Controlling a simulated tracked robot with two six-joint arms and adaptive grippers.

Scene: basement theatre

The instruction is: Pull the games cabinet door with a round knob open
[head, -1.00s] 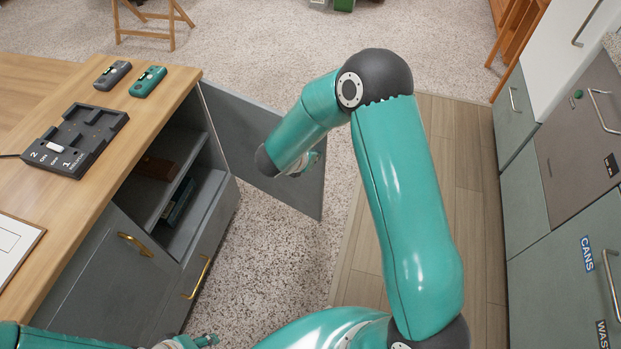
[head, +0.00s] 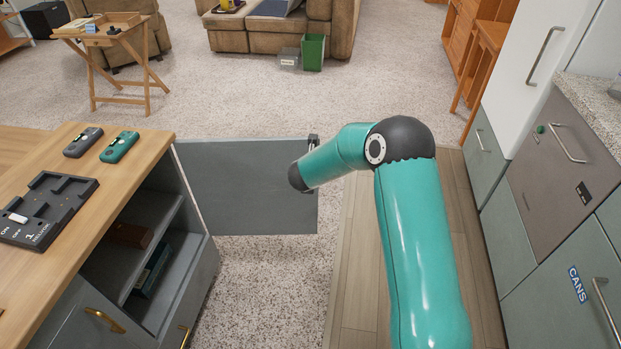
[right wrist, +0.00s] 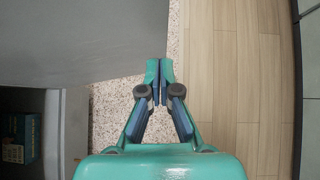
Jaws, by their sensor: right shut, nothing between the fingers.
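The grey cabinet door (head: 235,185) stands swung wide out from the cabinet (head: 205,290), roughly square to its front, hinged at the far end. The open compartment shows a shelf (head: 150,222). No round knob is visible in either view. My right arm reaches over to the door's free end, its wrist in front of the panel in the head view. My right gripper (right wrist: 159,72) is shut and empty in the right wrist view, with the grey door panel (right wrist: 85,40) to its left. I cannot tell whether it touches the door. My left gripper is out of view.
A wooden counter (head: 95,225) above the cabinet holds a dark dock (head: 45,205) and two handheld devices (head: 119,147). Brass handles (head: 104,320) project from the nearer fronts. Grey-green units (head: 545,235) line the right side. Carpet (head: 265,270) between is clear.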

